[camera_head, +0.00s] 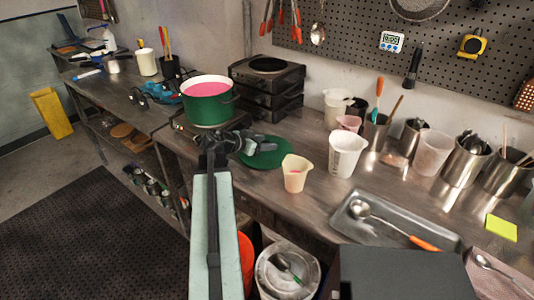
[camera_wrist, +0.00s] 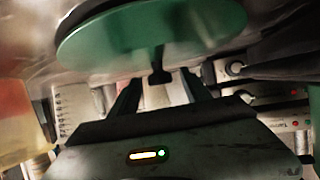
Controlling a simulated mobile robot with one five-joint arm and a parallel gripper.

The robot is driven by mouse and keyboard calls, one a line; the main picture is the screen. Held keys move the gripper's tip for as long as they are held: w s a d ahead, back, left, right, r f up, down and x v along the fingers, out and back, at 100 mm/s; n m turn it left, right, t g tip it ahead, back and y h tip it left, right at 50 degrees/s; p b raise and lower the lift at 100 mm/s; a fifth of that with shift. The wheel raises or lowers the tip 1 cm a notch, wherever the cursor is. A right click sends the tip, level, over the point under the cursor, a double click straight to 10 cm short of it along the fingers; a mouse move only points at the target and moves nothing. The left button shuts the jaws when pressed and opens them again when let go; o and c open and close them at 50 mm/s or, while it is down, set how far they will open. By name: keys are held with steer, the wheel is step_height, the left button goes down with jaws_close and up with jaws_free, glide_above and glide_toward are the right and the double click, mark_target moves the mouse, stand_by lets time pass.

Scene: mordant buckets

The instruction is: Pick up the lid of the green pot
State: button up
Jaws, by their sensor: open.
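The green pot (camera_head: 208,105) stands on a hot plate and is open, with pink liquid inside. Its green lid (camera_head: 263,160) lies on the metal counter to the right of the pot. My gripper (camera_head: 260,146) is low over the lid and hides part of it. In the wrist view the lid (camera_wrist: 135,38) fills the upper part, and a small dark knob (camera_wrist: 160,76) shows between my fingers (camera_wrist: 160,88). The fingers are open, apart on either side of the knob. I cannot tell whether they touch it.
A cream beaker (camera_head: 296,174) stands close to the lid's right, with a white pitcher (camera_head: 345,154) beyond. Stacked black burners (camera_head: 268,85) stand behind the lid. A metal tray (camera_head: 345,222) with a ladle is at the right. A lidded bucket (camera_head: 286,272) is below the counter.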

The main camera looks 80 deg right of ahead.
steer(key=shift+s+d+f, duration=0.3)
steer(key=shift+d, duration=0.05)
steer(key=shift+r, duration=0.1)
jaws_close()
